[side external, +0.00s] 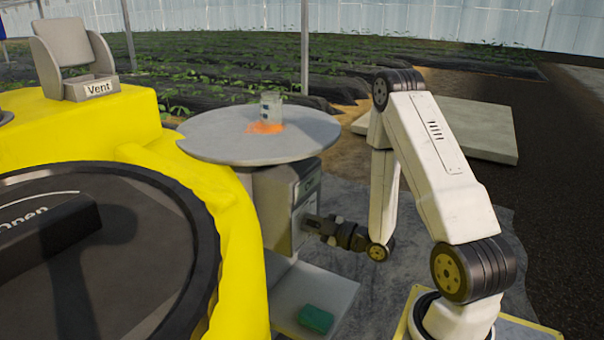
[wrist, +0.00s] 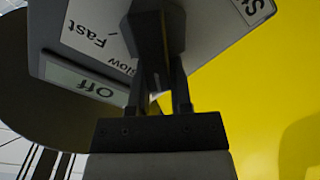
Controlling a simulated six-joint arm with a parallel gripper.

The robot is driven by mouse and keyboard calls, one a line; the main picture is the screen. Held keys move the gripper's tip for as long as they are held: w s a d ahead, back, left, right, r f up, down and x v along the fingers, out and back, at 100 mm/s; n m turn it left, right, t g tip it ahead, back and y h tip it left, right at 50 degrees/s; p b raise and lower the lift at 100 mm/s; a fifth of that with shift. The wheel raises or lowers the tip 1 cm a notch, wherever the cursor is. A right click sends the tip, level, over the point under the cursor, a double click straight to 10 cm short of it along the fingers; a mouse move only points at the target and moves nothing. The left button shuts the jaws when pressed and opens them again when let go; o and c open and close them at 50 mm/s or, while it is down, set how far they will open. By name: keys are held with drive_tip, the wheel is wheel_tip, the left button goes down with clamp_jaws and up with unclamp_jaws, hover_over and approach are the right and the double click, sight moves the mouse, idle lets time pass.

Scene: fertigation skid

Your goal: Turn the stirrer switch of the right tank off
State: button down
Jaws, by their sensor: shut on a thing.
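A grey switch box (side external: 308,190) stands under a round grey top, beside the yellow tank. In the wrist view the box face (wrist: 205,45) is upside down, with the words "Fast" and "low" (partly covered) on a white label (wrist: 90,32). A dark knob (wrist: 157,30) sticks out of the face. My gripper (wrist: 160,80) is shut on this knob, one finger on each side. In the side view my gripper (side external: 318,227) reaches the box from the right. The knob's pointer direction cannot be told.
The round top (side external: 225,145) carries a jar (side external: 271,106) and an orange patch. The yellow tank (side external: 130,120) with a dark lid (side external: 150,240) and a "Vent" box fills the left. A green block (side external: 316,319) lies on a low grey ledge. Open ground lies to the right.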

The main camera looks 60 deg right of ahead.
drive_tip(key=c, duration=0.5)
unclamp_jaws()
drive_tip(key=shift+s+d+f, duration=0.1)
drive_tip(key=shift+d+f, duration=0.1)
drive_tip(key=shift+f, duration=0.1)
drive_tip(key=shift+c, duration=0.2)
drive_tip(key=shift+r, duration=0.1)
drive_tip(key=s, duration=0.7)
drive_tip(key=shift+s, duration=0.4)
drive_tip(key=shift+a, duration=0.1)
